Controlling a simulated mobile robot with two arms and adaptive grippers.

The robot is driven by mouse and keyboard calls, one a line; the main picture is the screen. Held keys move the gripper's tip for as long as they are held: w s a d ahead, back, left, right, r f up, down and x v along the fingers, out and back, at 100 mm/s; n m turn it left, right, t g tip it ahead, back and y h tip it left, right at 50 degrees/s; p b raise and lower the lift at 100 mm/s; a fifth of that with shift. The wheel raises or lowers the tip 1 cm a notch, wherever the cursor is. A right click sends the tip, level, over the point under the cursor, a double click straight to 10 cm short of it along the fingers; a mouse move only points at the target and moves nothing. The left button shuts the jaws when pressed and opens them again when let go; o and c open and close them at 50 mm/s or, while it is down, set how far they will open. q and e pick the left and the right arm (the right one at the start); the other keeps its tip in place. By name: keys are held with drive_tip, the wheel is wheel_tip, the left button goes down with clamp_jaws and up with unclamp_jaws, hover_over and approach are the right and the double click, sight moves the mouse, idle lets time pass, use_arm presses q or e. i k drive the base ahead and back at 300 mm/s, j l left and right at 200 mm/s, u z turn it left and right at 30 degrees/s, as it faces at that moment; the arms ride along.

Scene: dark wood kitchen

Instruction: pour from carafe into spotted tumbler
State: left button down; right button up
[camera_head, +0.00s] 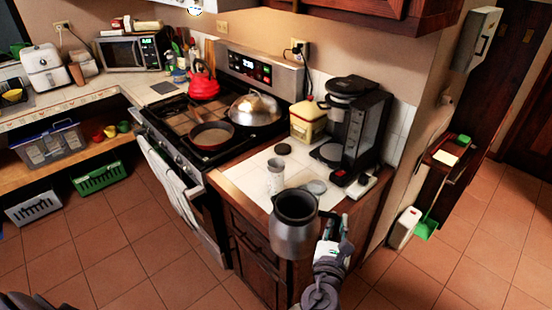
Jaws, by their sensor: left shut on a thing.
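The carafe (293,232) is a grey metal pot with a wide, dark open mouth. My left gripper (333,228) is shut on its handle side, at the right of the pot. The carafe looks about upright and appears in front of the counter's near corner. The spotted tumbler (275,174), pale and light grey, stands upright on the white counter top, behind and slightly left of the carafe. A gap shows between them. The contents of both cannot be made out. My right gripper is not in view.
A coffee maker (353,130) stands at the counter's back right, beside a yellow and red canister (307,122). A dark disc (283,149) and a grey disc (316,187) lie near the tumbler. The stove (215,125) with pans is at left.

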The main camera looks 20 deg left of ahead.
sight(275, 167)
drive_tip(key=i+j, duration=0.1)
drive_tip(key=i, duration=0.4)
drive_tip(key=i+j, duration=0.1)
drive_tip(key=i, duration=0.4)
